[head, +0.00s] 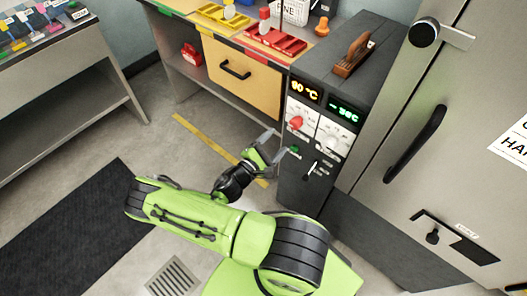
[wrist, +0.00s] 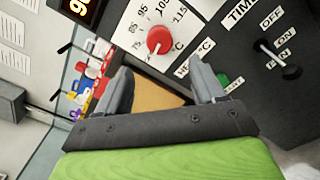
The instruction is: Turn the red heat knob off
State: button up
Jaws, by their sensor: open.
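The red heat knob (head: 296,122) is on the white dial panel at the front of a dark cabinet. My gripper (head: 281,143) is open and empty, just below and left of the knob in the head view. In the wrist view its two fingers (wrist: 163,82) stand apart below the knob, not touching it. An amber display (head: 305,91) above the knob reads about 90 °C.
A white knob (head: 333,140) and a green display (head: 345,113) are right of the red knob. A toggle switch (wrist: 277,58) marked OFF and ON sits below the panel. A yellow drawer (head: 240,72) is to the left, and a steel door (head: 440,140) to the right.

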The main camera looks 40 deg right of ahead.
jog(key=a, duration=0.6)
jog(key=shift+s+a, duration=0.3)
jog(key=shift+a, duration=0.05)
jog(key=s+a+r+m+g+y+p, duration=0.2)
jog(key=a+r+m+g+y+p, duration=0.1)
jog(key=a+r+m+y, duration=0.95)
jog(key=s+a+r+t+y, duration=0.1)
jog(key=s+r+t, duration=0.1)
jog(key=r, duration=0.4)
jog(key=s+a+r+n+t+y+p, duration=0.1)
jog(key=s+a+r+t+y, duration=0.1)
jog(key=s+r, duration=0.2)
jog(key=s+a+r+n+t+y+p, duration=0.1)
jog(key=s+a+r+t+y, duration=0.1)
jog(key=r, duration=0.8)
jog(key=shift+s+a+r+t, duration=0.15)
jog(key=shift+s+a+t, duration=0.1)
jog(key=shift+s+t, duration=0.35)
jog(key=shift+s+y, duration=0.1)
jog(key=shift+y, duration=0.15)
